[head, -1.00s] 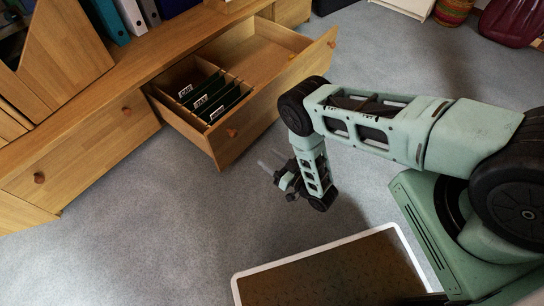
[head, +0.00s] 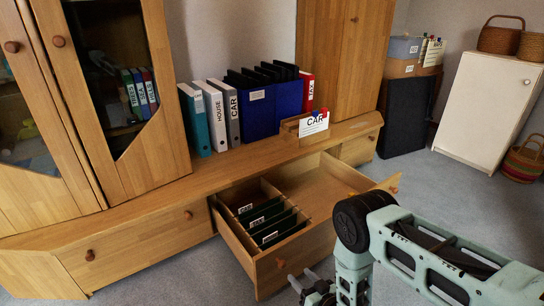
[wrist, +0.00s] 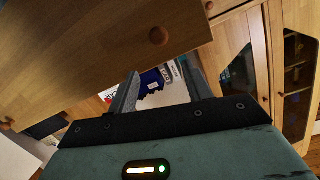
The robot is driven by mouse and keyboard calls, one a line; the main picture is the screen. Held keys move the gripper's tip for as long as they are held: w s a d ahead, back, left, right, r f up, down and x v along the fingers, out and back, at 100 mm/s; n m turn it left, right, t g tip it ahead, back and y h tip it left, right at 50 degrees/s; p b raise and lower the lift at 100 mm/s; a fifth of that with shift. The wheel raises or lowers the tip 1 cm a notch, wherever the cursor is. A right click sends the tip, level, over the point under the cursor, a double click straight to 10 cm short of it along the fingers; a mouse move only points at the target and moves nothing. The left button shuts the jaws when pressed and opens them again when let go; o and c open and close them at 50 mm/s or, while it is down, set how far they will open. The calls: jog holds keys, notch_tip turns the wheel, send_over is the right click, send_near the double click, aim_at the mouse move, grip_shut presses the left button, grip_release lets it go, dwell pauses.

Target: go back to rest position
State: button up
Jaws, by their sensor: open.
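My gripper (head: 310,286) is low in the head view, in front of the open drawer (head: 292,262) and apart from it. In the wrist view my gripper (wrist: 160,75) shows two spread fingers with nothing held between them. My arm comes in from the lower right and bends down at its elbow. The lower part of my gripper is cut off by the bottom of the head view.
The open drawer sticks out with several dark labelled files (head: 265,220) inside. A CAR card (head: 314,124) stands on the cabinet top by binders (head: 217,115). A white cabinet (head: 487,110) stands at right. Carpet (head: 420,180) is clear before it.

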jog(key=w+a+r+g+h, duration=0.1)
jog(key=w+a+r+g, duration=0.15)
jog(key=r, duration=0.45)
jog(key=w+a+r+g+h, duration=0.1)
jog(key=w+a+r, duration=0.25)
jog(key=r, duration=0.35)
jog(key=s+a+r+n+g+h, duration=0.1)
jog(key=s+r+g, duration=0.1)
jog(key=s+r, duration=0.3)
jog(key=s+a+r+g, duration=0.1)
jog(key=s+r+g, duration=0.1)
jog(key=r, duration=0.5)
jog(key=s+d+r+n+g+h, duration=0.15)
jog(key=s+d+r, duration=0.3)
jog(key=s, duration=0.45)
jog(key=s+d+r+n+g+h, duration=0.1)
jog(key=s+d+r+g+h, duration=0.15)
jog(key=s+r, duration=0.5)
jog(key=s+d+r+n+g+h, duration=0.1)
jog(key=s+d+r+g, duration=0.3)
jog(key=s, duration=0.7)
notch_tip(320, 180, up, 30)
jog(key=d+t+p, duration=0.1)
jog(key=t+p, duration=0.1)
jog(key=p, duration=2.9)
jog(key=shift+r, duration=0.15)
jog(key=shift+m, duration=0.25)
